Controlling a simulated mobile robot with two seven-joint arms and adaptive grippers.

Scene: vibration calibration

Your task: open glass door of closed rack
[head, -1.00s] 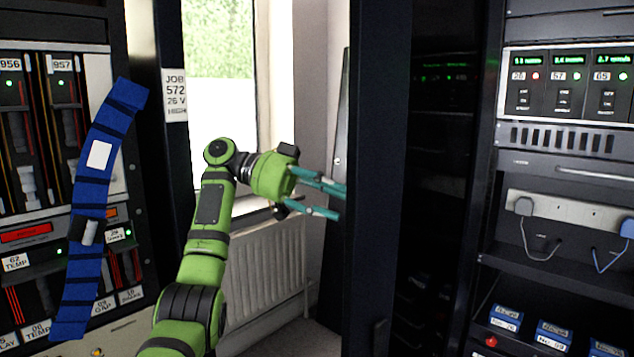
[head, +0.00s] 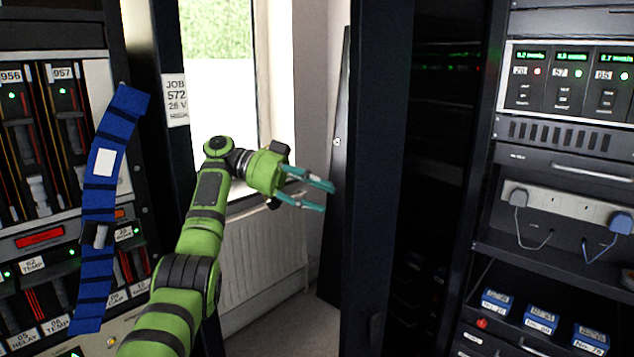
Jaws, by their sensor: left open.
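My left gripper (head: 328,197) is open and empty, with teal fingers pointing right. In the picture its fingertips are just left of a tall dark door or panel edge (head: 372,170); I cannot tell whether they touch it. This panel seems to be the glass door, seen nearly edge-on, with a dark rack interior (head: 440,200) to its right. A small handle-like part (head: 376,328) shows low on the panel. My right gripper is not in view.
An open rack (head: 560,180) with meters and small blue boxes stands at the right. Another rack (head: 40,150) with a blue strap-like band (head: 98,205) is at the left. A radiator (head: 262,255) and window (head: 220,100) are behind my left arm.

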